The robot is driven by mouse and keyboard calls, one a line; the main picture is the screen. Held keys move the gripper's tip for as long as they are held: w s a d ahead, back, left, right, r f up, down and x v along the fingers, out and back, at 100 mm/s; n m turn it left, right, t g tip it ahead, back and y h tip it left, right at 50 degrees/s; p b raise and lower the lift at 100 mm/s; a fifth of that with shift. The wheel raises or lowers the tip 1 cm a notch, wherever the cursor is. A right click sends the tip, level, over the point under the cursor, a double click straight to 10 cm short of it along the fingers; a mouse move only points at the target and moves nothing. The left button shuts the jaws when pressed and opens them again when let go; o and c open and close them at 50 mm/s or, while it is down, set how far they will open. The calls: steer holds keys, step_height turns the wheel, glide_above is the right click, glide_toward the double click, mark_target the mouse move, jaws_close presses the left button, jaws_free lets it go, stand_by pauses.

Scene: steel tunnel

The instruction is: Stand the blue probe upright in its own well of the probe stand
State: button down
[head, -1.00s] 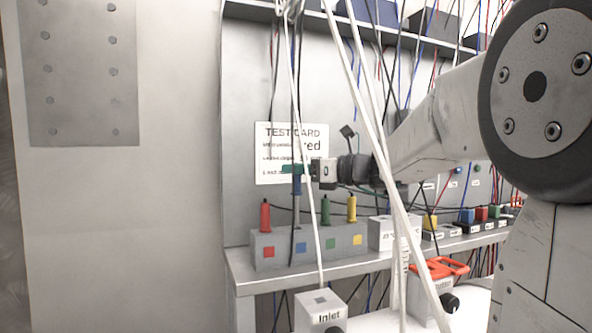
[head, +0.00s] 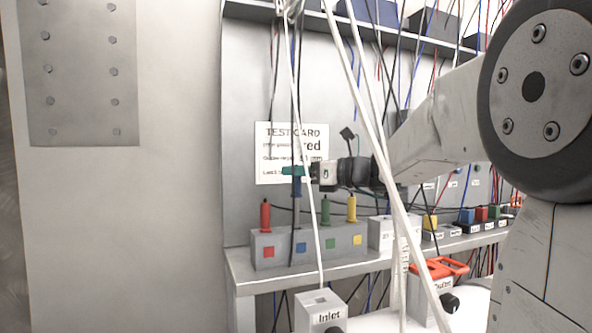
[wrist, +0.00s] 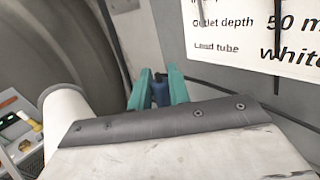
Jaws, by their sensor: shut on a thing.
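The blue probe (head: 297,186) is held upright in my gripper (head: 293,171), above the grey probe stand (head: 288,258). In the head view it hangs over the part of the stand marked with a blue square (head: 301,247), with a gap below. White and dark leads partly hide it, so its exact alignment is unclear. In the wrist view the blue probe (wrist: 160,94) sits between the teal fingers of my gripper (wrist: 159,88). A red probe (head: 265,216), a green probe (head: 326,212) and a yellow probe (head: 351,209) stand upright in the stand.
White tubes hang in front of the stand down to the Inlet box (head: 320,312). A test card (head: 275,150) is on the back panel. A white block (head: 385,234) stands right of the stand on the metal shelf (head: 262,282). Several loose leads hang around.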

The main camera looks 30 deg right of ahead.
mark_target(298, 194)
steer(key=shift+f, duration=2.4)
steer(key=c, duration=1.2)
jaws_free()
steer(key=shift+c, duration=0.2)
steer(key=shift+s, duration=0.15)
steer(key=v, duration=0.7)
steer(key=shift+s+d, duration=0.2)
steer(key=shift+s, duration=0.05)
steer(key=shift+a, duration=0.1)
